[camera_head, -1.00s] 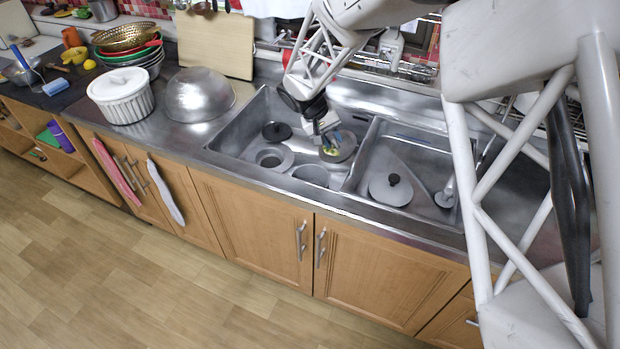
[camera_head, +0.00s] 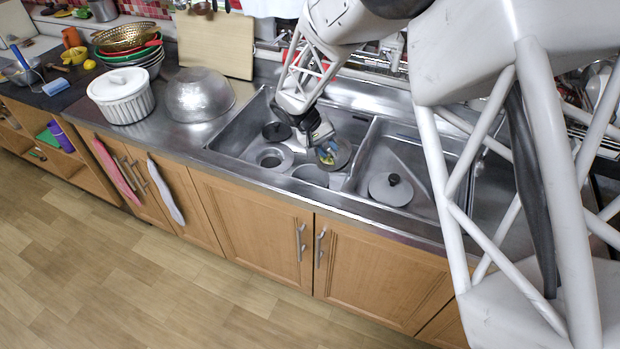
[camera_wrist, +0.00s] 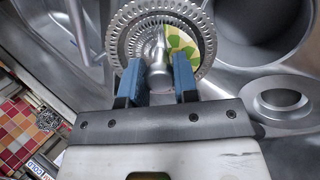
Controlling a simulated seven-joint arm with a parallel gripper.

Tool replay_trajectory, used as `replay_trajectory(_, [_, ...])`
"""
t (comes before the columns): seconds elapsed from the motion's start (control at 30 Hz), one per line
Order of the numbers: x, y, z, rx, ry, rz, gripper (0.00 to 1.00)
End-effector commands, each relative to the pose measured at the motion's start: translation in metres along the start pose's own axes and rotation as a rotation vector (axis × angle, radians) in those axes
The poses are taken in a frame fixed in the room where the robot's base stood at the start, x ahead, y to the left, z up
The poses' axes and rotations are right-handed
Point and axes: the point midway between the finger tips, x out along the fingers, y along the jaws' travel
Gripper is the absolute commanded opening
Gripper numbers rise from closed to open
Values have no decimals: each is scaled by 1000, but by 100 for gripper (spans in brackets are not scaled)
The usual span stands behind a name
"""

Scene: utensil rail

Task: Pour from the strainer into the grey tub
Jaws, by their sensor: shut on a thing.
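The strainer (camera_head: 341,154) is a round, perforated metal disc with a rim. In the wrist view the strainer (camera_wrist: 126,45) lies just beyond my fingertips. My gripper (camera_wrist: 158,82) is shut on its metal handle. A yellow-and-green piece (camera_wrist: 183,42) rests on the right side of the strainer. My gripper also shows in the head view (camera_head: 322,142), above the left sink basin. The grey tub (camera_head: 311,175) stands in that basin, in front of and a little left of the strainer. In the wrist view the tub (camera_wrist: 300,38) is at the upper right, apart from the strainer.
A drain ring (camera_head: 270,157) and a black round thing (camera_head: 277,131) are in the left basin. A divider separates the right basin, which holds a grey lid with a black knob (camera_head: 391,189). A metal bowl (camera_head: 199,95) and white pot (camera_head: 121,95) stand left on the counter.

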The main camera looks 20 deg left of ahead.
Motion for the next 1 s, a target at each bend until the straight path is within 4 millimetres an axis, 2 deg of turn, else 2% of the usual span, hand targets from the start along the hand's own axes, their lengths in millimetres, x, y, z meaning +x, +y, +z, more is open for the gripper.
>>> replay_trajectory(0.4, [9,-11,-1,4,1,28,2])
replay_trajectory(1.0, [6,-32,-1,19,0,163,2])
